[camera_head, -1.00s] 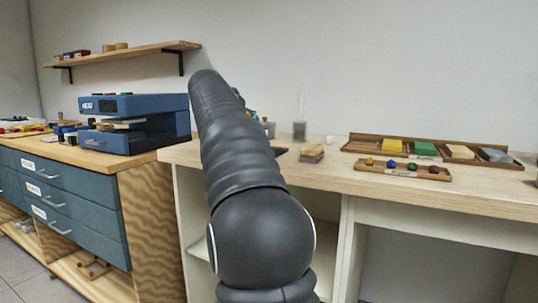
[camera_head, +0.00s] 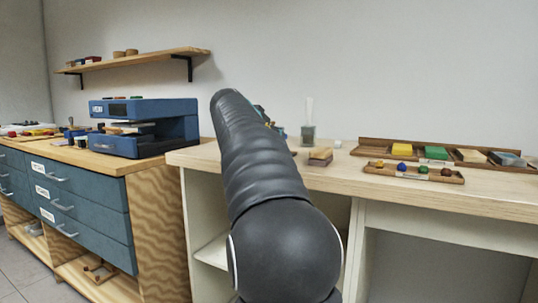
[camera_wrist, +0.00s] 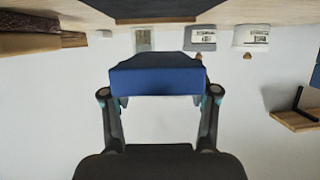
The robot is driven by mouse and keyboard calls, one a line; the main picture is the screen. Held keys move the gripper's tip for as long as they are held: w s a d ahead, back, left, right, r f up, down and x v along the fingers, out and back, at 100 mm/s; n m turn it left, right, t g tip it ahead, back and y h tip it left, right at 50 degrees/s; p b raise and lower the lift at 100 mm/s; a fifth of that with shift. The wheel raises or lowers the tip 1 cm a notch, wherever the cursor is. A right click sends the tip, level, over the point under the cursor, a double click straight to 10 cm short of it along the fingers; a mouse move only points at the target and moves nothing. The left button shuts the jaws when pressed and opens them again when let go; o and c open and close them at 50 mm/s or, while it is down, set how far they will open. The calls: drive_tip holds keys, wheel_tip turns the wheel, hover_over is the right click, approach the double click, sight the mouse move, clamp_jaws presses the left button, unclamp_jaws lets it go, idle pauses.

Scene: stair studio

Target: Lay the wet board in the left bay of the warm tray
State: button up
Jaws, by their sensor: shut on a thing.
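My gripper (camera_wrist: 160,98) is shut on a blue block-like piece (camera_wrist: 158,80), which shows a flat blue face in the wrist view. Whether it is the wet board, I cannot tell for sure. In the head view my arm hides the gripper and most of what it holds. A long brown wooden tray (camera_head: 377,152) lies at the back right of the pale bench, divided into bays. It holds a yellow, a green, a tan and a grey-blue block. I cannot tell whether it is the warm tray.
A small wooden tray (camera_head: 450,178) with several coloured balls lies in front of the long tray. A stacked block (camera_head: 320,157) and a glass jar (camera_head: 308,135) stand nearer my arm. A blue machine (camera_head: 143,125) stands on the left cabinet. A shelf (camera_head: 135,61) hangs above.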

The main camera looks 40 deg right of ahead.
drive_tip(key=shift+f+b, duration=0.6)
drive_tip(key=shift+f, duration=1.45)
drive_tip(key=shift+f, duration=0.15)
drive_tip(key=o, duration=1.3)
drive_tip(key=v, duration=1.3)
drive_tip(key=shift+a+b, duration=0.3)
drive_tip(key=shift+a, duration=0.15)
drive_tip(key=shift+s+f, duration=0.1)
